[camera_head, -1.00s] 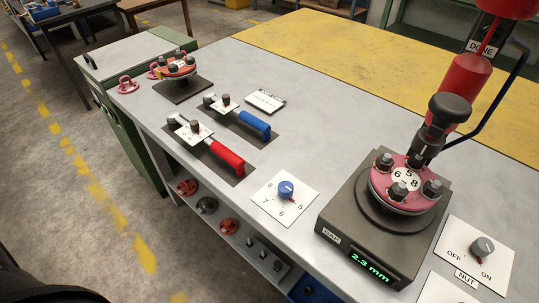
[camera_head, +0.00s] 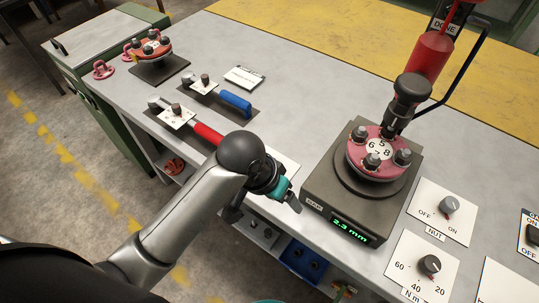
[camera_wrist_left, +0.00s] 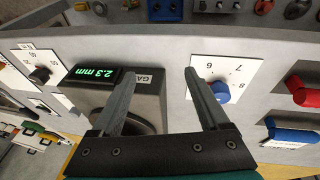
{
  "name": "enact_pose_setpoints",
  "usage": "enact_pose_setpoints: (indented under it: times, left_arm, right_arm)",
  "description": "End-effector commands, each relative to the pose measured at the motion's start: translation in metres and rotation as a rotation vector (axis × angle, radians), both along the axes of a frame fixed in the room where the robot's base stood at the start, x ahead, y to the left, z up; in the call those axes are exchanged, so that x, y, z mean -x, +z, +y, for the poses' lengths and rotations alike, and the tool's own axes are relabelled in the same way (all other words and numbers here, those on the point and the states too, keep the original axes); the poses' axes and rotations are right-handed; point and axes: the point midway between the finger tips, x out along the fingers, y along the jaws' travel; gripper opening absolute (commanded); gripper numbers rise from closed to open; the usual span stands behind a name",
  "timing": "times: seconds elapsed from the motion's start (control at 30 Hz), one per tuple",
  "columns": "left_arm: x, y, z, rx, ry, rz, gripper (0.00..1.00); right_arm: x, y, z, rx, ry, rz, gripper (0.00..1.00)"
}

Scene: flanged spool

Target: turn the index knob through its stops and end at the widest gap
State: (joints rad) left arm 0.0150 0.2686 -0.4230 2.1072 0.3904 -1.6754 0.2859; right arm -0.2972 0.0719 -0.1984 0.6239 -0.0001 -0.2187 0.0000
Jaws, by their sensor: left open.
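The index knob (camera_wrist_left: 221,92) is blue and sits on a white plate (camera_wrist_left: 238,70) marked 6, 7 and 8 in the left wrist view. In the head view my left arm hides the knob. My left gripper (camera_head: 289,198) is over the bench's front edge, beside the gauge. In the left wrist view its two fingers (camera_wrist_left: 160,75) are open and empty, with the knob just right of the right finger, apparently not gripped. The gap display (camera_head: 350,230) reads 2.3 mm. A pink flange (camera_head: 376,152) with bolts sits on the gauge.
A red press tool (camera_head: 412,90) stands over the flange. The NUT switch (camera_head: 446,206) and the N m dial (camera_head: 429,265) are at the right. Red-handled (camera_head: 205,132) and blue-handled (camera_head: 236,103) tools lie left of the gauge. The bench middle behind the gauge is clear.

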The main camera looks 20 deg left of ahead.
Motion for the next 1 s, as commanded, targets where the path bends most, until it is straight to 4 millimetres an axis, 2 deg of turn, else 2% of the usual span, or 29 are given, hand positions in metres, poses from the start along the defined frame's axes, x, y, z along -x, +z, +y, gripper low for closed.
enact_pose_setpoints:
  times: [0.03,0.27,0.6,0.83,1.0]
  left_arm:
    - [-0.012,0.008,-0.003,-0.008,-0.015,0.006,0.78]
    - [-0.05,0.031,-0.001,-0.065,-0.023,0.09,0.78]
    - [-0.107,0.08,0.041,-0.201,0.117,0.199,0.78]
    - [-0.123,0.102,0.061,-0.24,0.199,0.234,0.78]
    - [-0.123,0.095,0.063,-0.245,0.209,0.241,0.78]
  right_arm:
    - [0.001,0.001,0.0,0.0,0.0,0.001,0.0]
    - [0.002,0.001,-0.002,0.002,0.001,0.004,0.0]
    - [0.004,0.001,-0.006,0.009,0.004,0.008,0.0]
    - [0.005,0.001,-0.006,0.01,0.004,0.009,0.0]
    - [0.005,-0.001,-0.006,0.009,0.005,0.009,0.0]
